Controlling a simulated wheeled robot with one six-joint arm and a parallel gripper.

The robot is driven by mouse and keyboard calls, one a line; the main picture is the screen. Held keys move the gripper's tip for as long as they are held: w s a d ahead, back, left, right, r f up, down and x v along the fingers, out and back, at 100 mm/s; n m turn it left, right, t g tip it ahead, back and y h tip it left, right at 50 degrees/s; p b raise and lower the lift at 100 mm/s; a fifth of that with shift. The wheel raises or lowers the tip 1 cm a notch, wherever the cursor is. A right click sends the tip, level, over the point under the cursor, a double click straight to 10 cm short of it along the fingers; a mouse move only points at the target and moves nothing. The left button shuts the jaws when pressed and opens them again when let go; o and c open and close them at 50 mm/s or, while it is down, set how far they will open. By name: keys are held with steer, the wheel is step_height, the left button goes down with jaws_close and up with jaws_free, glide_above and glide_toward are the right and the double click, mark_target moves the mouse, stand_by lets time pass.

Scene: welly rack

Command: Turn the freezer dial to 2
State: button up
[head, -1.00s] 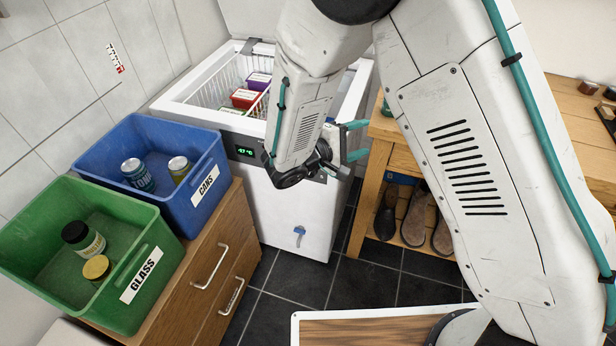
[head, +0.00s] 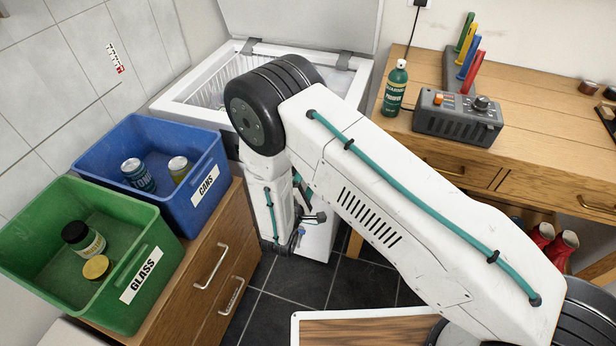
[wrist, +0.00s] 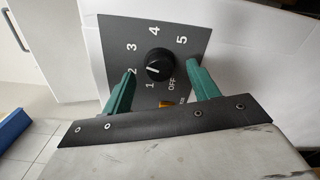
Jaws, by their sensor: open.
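The freezer dial (wrist: 160,65) is a round black knob on a dark grey panel marked OFF and 1 to 5, seen in the wrist view. Its white pointer line is on the left side, roughly towards the 2; I cannot tell whether it is exactly on it. My gripper (wrist: 161,68) is open, with one green finger on each side of the knob and visible gaps between. The white chest freezer (head: 185,107) stands with its lid raised in the head view. My arm hides the dial and most of the gripper there.
A blue cans bin (head: 205,215) and a green glass bin (head: 120,318) stand on a wooden cabinet (head: 222,262) left of my arm. A wooden bench (head: 530,105) with a green bottle (head: 395,88) is at the right. Dark floor tiles (head: 275,315) are clear.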

steer(key=shift+x, duration=0.95)
steer(key=c, duration=1)
steer(key=shift+o, duration=0.2)
steer(key=shift+n, duration=0.4)
steer(key=shift+s+n, duration=0.1)
steer(key=shift+n, duration=14.3)
